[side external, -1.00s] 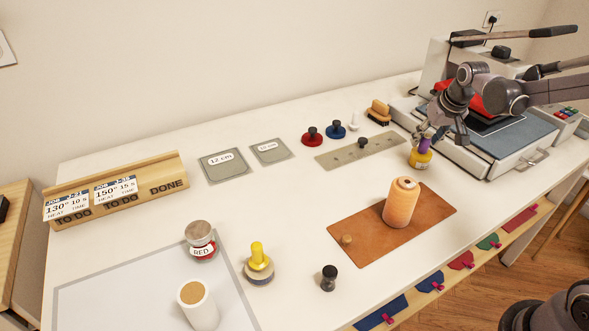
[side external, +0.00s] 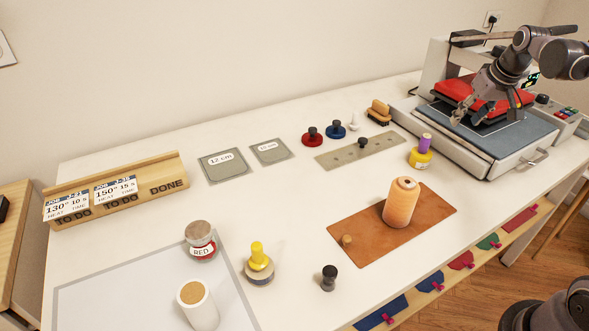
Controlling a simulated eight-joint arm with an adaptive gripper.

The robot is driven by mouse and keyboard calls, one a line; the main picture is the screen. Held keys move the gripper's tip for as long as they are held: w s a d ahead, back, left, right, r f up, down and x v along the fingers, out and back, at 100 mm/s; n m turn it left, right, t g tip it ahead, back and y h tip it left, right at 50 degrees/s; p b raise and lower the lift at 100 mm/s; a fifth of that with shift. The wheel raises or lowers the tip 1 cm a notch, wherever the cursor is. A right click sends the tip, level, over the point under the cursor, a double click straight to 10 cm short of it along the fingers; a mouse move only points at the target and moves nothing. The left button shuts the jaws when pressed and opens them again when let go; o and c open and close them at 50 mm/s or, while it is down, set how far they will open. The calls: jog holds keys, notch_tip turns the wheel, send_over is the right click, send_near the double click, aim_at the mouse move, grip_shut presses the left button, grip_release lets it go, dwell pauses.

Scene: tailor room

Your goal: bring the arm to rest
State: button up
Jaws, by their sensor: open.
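My gripper (side external: 473,112) is at the upper right, above the blue-grey bed of the heat press (side external: 512,148). Its fingers are spread and hold nothing. My arm reaches in from the right edge, in front of the press. The yellow piece with the purple top (side external: 421,152) stands upright on the table to the lower left of the gripper, apart from it.
An orange thread cone (side external: 401,203) stands on a brown mat (side external: 350,253). A grey strip (side external: 345,155) with knobs lies left of the press, near a brush (side external: 378,113). The white table (side external: 290,195) has open room at its middle.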

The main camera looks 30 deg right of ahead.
jog(key=s+d+f+m, duration=0.1)
jog(key=s+m, duration=0.1)
jog(key=s, duration=0.6)
jog(key=s+d+f+m+g+h, duration=0.1)
jog(key=s+f+m, duration=0.1)
jog(key=s, duration=0.6)
jog(key=shift+s+f+m+h, duration=0.15)
jog(key=shift+s+m+h, duration=0.15)
jog(key=shift+m, duration=0.4)
